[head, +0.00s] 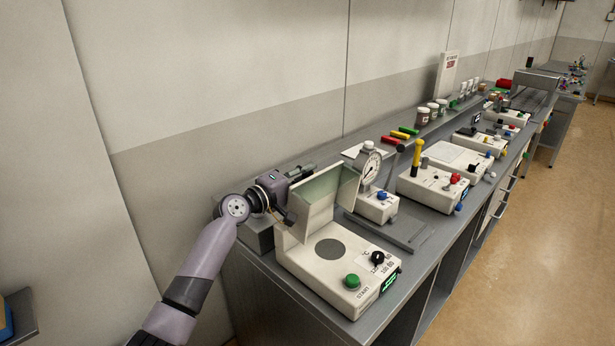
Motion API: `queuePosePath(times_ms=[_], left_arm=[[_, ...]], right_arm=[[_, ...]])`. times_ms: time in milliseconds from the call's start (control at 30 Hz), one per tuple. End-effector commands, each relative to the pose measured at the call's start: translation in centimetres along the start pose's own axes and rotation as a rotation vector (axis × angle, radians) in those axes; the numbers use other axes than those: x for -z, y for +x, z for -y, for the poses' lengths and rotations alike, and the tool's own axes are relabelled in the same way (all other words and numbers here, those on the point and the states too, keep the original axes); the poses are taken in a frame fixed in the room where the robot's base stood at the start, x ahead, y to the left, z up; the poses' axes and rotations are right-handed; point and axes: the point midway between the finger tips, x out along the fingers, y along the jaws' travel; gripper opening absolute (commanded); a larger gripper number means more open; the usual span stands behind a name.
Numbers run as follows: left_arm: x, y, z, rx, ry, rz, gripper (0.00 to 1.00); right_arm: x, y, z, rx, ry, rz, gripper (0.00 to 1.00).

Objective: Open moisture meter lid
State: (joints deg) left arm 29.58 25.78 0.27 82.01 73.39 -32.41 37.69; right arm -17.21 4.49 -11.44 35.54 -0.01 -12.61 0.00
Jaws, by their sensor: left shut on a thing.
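The moisture meter (330,262) is a white box at the near left end of the bench. It has a dark round pan, a green START button, a black knob and a lit green display. Its pale lid (318,205) stands raised at the back edge, clear of the pan. My left gripper (290,207) is at the lid's left side, shut on the lid; its fingertips are partly hidden by the lid. My right gripper is not in view.
A dial gauge (371,168) on a small white unit stands right behind the lid. A white device with a yellow handle (416,158) and several more instruments line the bench (412,232). A wall rises behind; the floor (540,230) at right is clear.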

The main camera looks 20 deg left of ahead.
Motion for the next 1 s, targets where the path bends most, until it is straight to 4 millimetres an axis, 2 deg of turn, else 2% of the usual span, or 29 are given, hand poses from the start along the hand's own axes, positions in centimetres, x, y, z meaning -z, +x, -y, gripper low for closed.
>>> queuePosePath(times_ms=[233, 267, 567, 867, 1000], left_arm=[[0.2, 0.0, -0.2, -0.003, 0.002, -0.005, 0.0], [0.2, 0.0, -0.2, -0.003, 0.002, -0.005, 0.25], [0.1, 0.0, -0.1, -0.001, 0.002, -0.002, 0.45], [0.0, -0.1, 0.0, 0.0, 0.002, -0.001, 0.45], [0.0, -1.1, 0.1, 0.001, 0.002, -0.001, 0.45]], right_arm=[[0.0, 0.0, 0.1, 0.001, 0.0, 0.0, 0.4], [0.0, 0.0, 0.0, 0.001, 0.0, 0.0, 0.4], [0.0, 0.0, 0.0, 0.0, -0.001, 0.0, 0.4], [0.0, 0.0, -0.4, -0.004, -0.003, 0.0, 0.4], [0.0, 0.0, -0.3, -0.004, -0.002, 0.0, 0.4]])
